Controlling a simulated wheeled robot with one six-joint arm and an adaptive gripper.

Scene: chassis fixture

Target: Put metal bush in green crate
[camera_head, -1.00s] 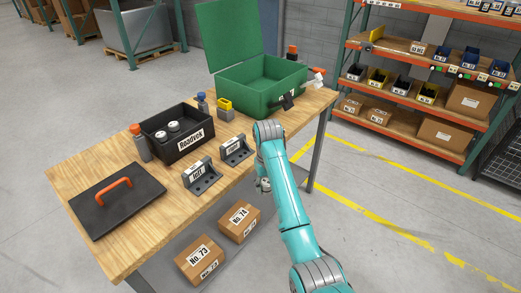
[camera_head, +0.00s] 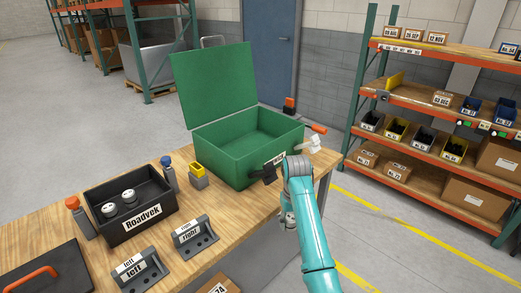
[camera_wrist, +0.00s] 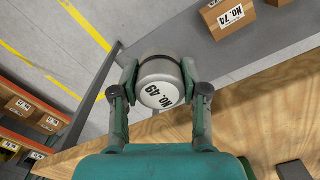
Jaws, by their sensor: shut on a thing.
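The green crate (camera_head: 232,156) stands at the far end of the wooden table with its lid (camera_head: 215,85) raised. The visible part of its inside is empty. In the wrist view, my gripper (camera_wrist: 160,68) is shut on the metal bush (camera_wrist: 160,93), a grey cylinder with a dark band and a white end marked "No. 49". The bush is held out past the table edge, over the floor side. In the head view, my gripper (camera_head: 287,217) hangs beside the table, to the right and front of the crate, mostly hidden by my arm.
A black Roadvek bin (camera_head: 118,229) holds two cylinders. Near it are an orange-capped bottle (camera_head: 80,218), a blue-capped bottle (camera_head: 169,174), a yellow-topped block (camera_head: 197,175) and left (camera_head: 138,271) and right (camera_head: 194,236) brackets.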

